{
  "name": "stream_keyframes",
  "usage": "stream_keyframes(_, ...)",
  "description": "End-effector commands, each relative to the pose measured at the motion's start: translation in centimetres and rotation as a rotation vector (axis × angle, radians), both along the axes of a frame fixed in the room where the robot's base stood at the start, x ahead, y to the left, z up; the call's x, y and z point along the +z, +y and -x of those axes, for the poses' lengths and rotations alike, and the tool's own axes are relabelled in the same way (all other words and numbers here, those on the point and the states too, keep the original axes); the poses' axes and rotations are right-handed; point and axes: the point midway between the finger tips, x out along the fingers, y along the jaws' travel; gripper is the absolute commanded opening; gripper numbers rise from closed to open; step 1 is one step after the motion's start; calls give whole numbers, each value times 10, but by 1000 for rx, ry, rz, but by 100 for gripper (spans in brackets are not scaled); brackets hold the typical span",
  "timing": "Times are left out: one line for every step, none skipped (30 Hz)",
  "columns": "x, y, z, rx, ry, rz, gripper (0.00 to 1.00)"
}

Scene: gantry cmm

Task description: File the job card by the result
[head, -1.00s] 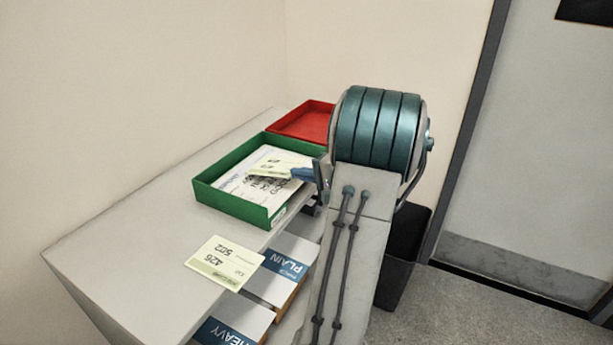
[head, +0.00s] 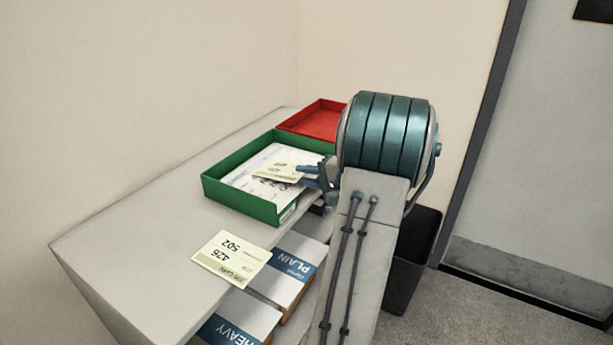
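A pale job card (head: 231,258) with a green band, printed 426 and 502, lies flat on the grey counter near its front edge. A green tray (head: 240,206) stands behind it, holding white printed papers. A second pale yellow-green card (head: 278,173) is over those papers, at the gripper's fingertips; I cannot tell if it touches them. A red tray (head: 318,118) stands behind the green one, its right end hidden by my arm. My gripper (head: 303,174) is at the green tray's right side, its blue fingers apart around the card's edge. Part of it is hidden.
Below the counter (head: 130,240), shelves hold paper packs labelled PLAIN (head: 292,265) and HEAVY (head: 236,328). A dark bin (head: 412,262) stands on the floor behind my arm. The counter's left part is clear. A wall stands behind, and a door is at right.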

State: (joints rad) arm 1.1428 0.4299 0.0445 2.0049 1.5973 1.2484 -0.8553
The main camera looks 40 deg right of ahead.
Motion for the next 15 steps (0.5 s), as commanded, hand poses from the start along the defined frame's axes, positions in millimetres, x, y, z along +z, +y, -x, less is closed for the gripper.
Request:
stream_keyframes(0,0,0,0,0,0,22)
stream_keyframes(0,0,0,0,0,0,22)
stream_keyframes(0,0,0,0,0,0,22)
stream_keyframes(0,0,0,0,0,0,22)
stream_keyframes(0,0,0,0,0,0,22)
stream_keyframes(0,0,0,0,0,0,22)
stream_keyframes(0,0,0,0,0,0,22)
stream_keyframes(0,0,0,0,0,0,22)
stream_keyframes(0,0,0,0,0,0,22)
stream_keyframes(0,0,0,0,0,0,22)
stream_keyframes(0,0,0,0,0,0,22)
stream_keyframes(0,0,0,0,0,0,31)
stream_keyframes(0,0,0,0,0,0,39)
stream_keyframes(0,0,0,0,0,0,47)
stream_keyframes(0,0,0,0,0,0,48)
